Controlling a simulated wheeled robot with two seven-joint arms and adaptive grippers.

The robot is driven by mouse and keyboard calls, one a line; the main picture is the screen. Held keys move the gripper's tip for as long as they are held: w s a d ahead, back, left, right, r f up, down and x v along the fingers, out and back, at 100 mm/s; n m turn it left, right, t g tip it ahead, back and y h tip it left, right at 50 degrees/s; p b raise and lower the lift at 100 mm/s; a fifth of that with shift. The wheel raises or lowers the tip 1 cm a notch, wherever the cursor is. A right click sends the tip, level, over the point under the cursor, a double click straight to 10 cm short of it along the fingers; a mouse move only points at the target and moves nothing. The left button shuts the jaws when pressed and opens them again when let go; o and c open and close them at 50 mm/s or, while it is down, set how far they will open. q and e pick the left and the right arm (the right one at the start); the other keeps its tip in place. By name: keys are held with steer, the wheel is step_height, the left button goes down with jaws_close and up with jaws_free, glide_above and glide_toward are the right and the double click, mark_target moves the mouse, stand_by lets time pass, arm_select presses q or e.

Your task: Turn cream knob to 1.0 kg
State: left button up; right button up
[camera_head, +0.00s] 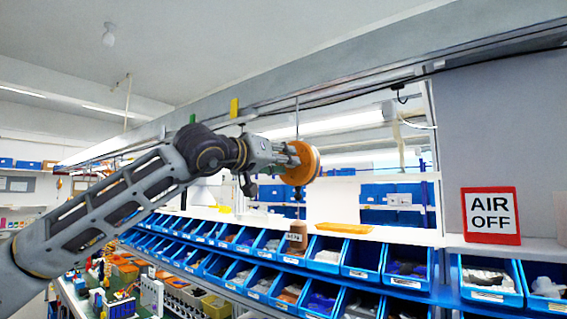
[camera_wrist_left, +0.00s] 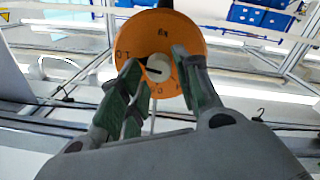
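A round orange dial (camera_head: 305,163) hangs in front of my left gripper, its face turned toward the gripper. In the left wrist view the orange dial (camera_wrist_left: 176,30) fills the upper middle and bears dark marks, among them a "10" at its left. The cream knob (camera_wrist_left: 158,66) sits at its centre with a dark line on its face. My left gripper (camera_head: 285,156) is at the dial in the head view. In the wrist view the two green fingers of my left gripper (camera_wrist_left: 158,62) stand on either side of the knob; whether they touch it is unclear. My right gripper is not in view.
Rows of blue bins (camera_head: 325,253) run below the dial, with an orange tray (camera_head: 344,228) on the shelf above them. An "AIR OFF" sign (camera_head: 491,215) stands at the right. A cluttered bench is at lower left. The space around the dial looks free.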

arm_select(q)
steer(key=shift+o, duration=0.8)
steer(key=shift+f, duration=0.1)
steer(key=v, duration=1.2)
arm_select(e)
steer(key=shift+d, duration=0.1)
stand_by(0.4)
